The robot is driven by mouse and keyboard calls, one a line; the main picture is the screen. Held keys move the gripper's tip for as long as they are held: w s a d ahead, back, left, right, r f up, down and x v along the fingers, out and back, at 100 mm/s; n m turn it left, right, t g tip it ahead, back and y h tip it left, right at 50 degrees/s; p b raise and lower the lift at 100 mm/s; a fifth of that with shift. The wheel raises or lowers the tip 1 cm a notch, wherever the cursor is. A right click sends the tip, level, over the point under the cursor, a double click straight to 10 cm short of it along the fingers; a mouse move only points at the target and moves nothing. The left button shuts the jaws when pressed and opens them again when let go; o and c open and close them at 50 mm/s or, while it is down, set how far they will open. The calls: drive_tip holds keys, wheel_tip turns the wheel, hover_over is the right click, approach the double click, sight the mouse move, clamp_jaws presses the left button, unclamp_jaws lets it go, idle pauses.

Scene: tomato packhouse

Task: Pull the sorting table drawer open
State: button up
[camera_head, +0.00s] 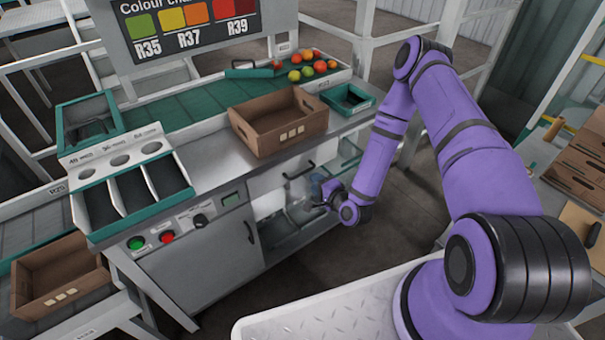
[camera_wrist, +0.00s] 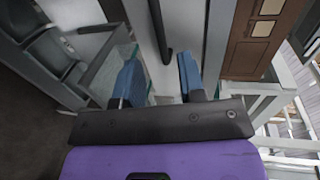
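The sorting table (camera_head: 205,168) has a pale drawer front (camera_head: 262,184) under its right part, with a dark bar handle (camera_head: 299,171) on it. The drawer looks shut, flush under the worktop. My gripper (camera_head: 318,191) is in front of and just below this handle; its fingers are small and partly hidden in the head view. In the wrist view my gripper (camera_wrist: 160,58) has two blue fingers spread apart. The black handle (camera_wrist: 158,25) runs down toward the gap between them. I cannot tell whether either finger touches it.
A cardboard box (camera_head: 278,125) stands on the worktop above the drawer. An open shelf lies below the drawer. Dark floor (camera_head: 340,250) is clear in front.

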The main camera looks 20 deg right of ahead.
sight(303, 173)
drive_tip(key=x, duration=0.8)
clamp_jaws()
